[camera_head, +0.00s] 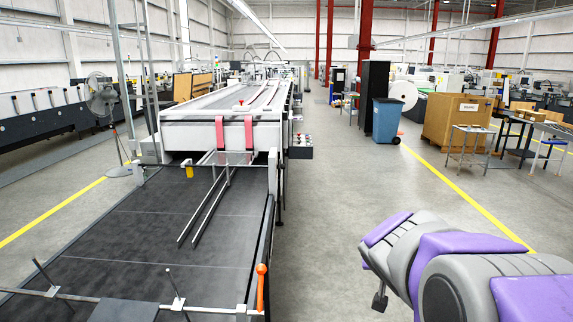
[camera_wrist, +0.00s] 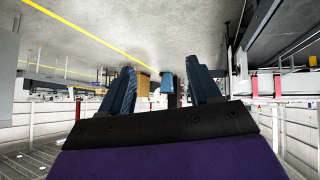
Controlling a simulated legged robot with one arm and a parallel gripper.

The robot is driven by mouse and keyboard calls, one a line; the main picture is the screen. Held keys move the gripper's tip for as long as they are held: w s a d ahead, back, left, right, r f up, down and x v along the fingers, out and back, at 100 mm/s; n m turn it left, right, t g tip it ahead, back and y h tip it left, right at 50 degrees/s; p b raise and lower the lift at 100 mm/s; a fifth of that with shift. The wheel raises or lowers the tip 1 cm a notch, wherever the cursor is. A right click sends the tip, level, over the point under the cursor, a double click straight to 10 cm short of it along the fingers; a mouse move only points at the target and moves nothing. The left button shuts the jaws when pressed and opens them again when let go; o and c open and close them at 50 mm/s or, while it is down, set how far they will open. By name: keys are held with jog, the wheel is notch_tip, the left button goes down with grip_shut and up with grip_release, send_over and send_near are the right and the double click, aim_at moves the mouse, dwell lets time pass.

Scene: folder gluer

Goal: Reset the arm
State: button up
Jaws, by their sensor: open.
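My arm (camera_head: 440,255), grey and purple, is folded at the lower right of the head view, above the bare floor and to the right of the folder gluer's dark belt (camera_head: 150,235). My gripper (camera_wrist: 160,70) shows in the wrist view with its two dark blue fingers apart. Nothing is between the fingers. The wrist view is upside down, with the floor at the top. I cannot clearly make out the fingers in the head view. An orange-handled lever (camera_head: 261,285) stands at the belt's near right edge, left of my arm and apart from it.
The folder gluer (camera_head: 215,130) runs away on the left. A blue bin (camera_head: 387,120), a large cardboard box (camera_head: 455,120) and a small metal table (camera_head: 470,140) stand farther back on the right. A standing fan (camera_head: 101,95) is at the left. The grey aisle is clear.

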jog(key=s+a+f+g+y+b, duration=0.1)
jog(key=s+f, duration=0.4)
jog(key=s, duration=0.7)
jog(key=s+a+f+n+g+y+b, duration=0.1)
jog(key=s+a+f+g, duration=0.3)
jog(key=s, duration=0.9)
jog(key=s+a+f+n+g+y+b, duration=0.1)
jog(key=s+a+f+g+b, duration=0.2)
jog(key=s, duration=0.9)
notch_tip(320, 180, down, 5)
jog(key=shift+s+a+r+g+y, duration=0.1)
jog(key=shift+s+a+g+y, duration=0.2)
jog(key=shift+g, duration=0.7)
jog(key=shift+d, duration=0.1)
